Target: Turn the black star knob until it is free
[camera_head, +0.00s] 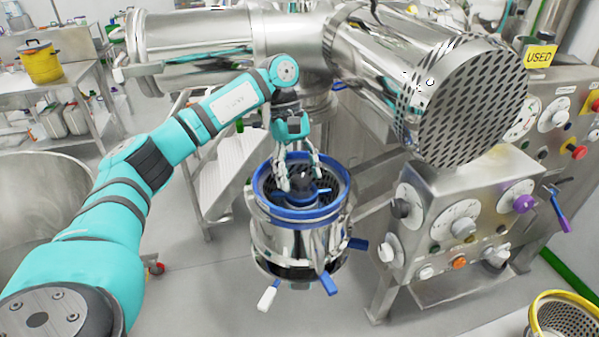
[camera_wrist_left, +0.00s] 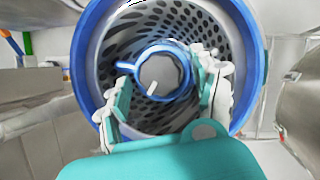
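The black star knob (camera_head: 303,178) sits at the middle of a round steel vessel (camera_head: 300,235) with a blue rim, above a blue hub. In the left wrist view I look down on the vessel's perforated inside, and a grey round top (camera_wrist_left: 160,72) inside a blue ring shows at its middle; the knob's star shape is not clear there. My left gripper (camera_head: 298,180) reaches down into the vessel, with one finger on each side of the knob. In the left wrist view its fingers (camera_wrist_left: 165,85) are spread, with gaps to the grey top. My right gripper is not in view.
A large steel housing with a perforated round end (camera_head: 465,100) hangs above and behind the vessel. A steel control panel (camera_head: 450,225) with dials stands at the right. Blue and white handles stick out low on the vessel. A yellow-rimmed basket (camera_head: 565,300) is at lower right.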

